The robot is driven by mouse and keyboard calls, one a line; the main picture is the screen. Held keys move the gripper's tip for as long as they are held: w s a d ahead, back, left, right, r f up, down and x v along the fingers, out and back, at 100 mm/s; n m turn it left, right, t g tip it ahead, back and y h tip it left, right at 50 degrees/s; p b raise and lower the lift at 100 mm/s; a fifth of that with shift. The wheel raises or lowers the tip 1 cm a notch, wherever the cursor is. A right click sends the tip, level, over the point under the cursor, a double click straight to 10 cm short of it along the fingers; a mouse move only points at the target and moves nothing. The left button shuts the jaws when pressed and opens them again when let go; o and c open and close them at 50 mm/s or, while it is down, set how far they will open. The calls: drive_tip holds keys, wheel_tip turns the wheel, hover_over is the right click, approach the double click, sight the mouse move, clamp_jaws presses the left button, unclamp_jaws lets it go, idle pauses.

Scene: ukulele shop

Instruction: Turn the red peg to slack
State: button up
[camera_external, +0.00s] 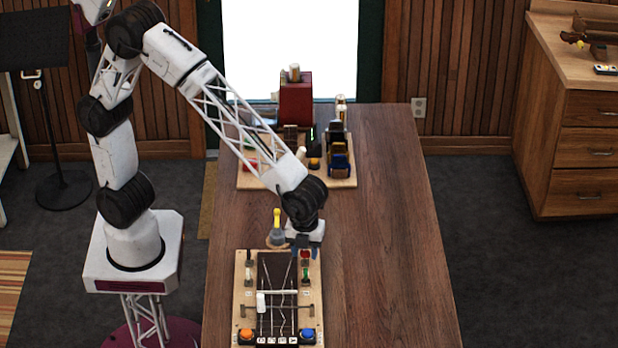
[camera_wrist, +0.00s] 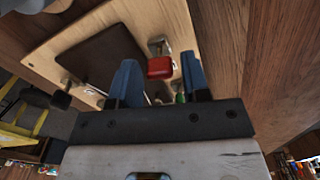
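The red peg (camera_wrist: 160,67) is a small red block on a metal post on the wooden board (camera_wrist: 70,50). In the external view the red peg (camera_external: 305,254) is at the board's upper right corner. My gripper (camera_wrist: 159,60) is open, its two blue fingers apart with the red peg between them in the wrist view. I see gaps beside the peg; whether the fingers are at its height is unclear. In the external view my gripper (camera_external: 304,252) points down over that corner. A green peg (camera_external: 306,273) stands just below the red one, partly hidden by my gripper in the wrist view.
The board carries a dark stringed panel (camera_external: 265,274), a white peg (camera_external: 249,273), an orange button (camera_external: 246,334) and a blue button (camera_external: 308,335). A yellow-handled tool (camera_external: 277,222) stands behind it. A cluttered tray (camera_external: 342,182) is farther back. The table's right side is clear.

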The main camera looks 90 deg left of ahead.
drive_tip(key=shift+o, duration=0.7)
drive_tip(key=shift+r, duration=0.1)
drive_tip(key=shift+r, duration=3.75)
drive_tip(key=shift+a+r, duration=0.1)
